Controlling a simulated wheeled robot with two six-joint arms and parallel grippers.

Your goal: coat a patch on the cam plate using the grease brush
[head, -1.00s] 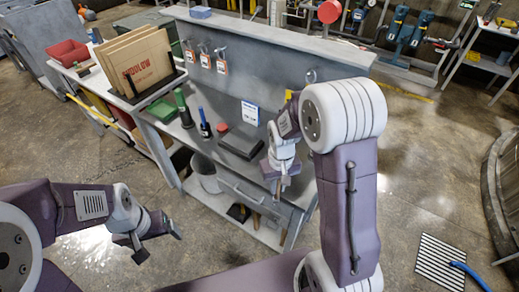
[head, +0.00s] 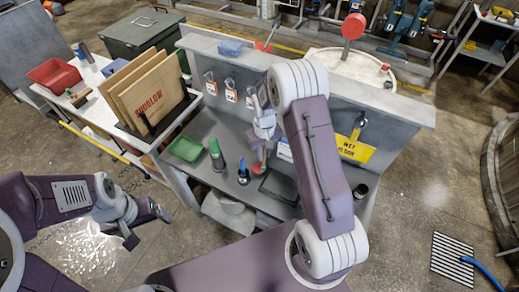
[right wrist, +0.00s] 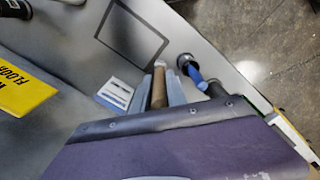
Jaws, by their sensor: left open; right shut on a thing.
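My right gripper (head: 264,150) is above the workbench, with its arm crossing in front. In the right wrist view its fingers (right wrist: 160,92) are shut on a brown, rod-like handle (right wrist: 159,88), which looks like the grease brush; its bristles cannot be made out. A dark flat square (head: 279,187), which may be the cam plate, lies on the bench below and slightly right of this gripper. It appears as a dark-edged square (right wrist: 133,32) in the right wrist view. I cannot tell whether the brush touches it. My left gripper (head: 147,228) is open and empty, left of the bench over the floor.
A dark cylinder (head: 360,191) stands near the right end.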

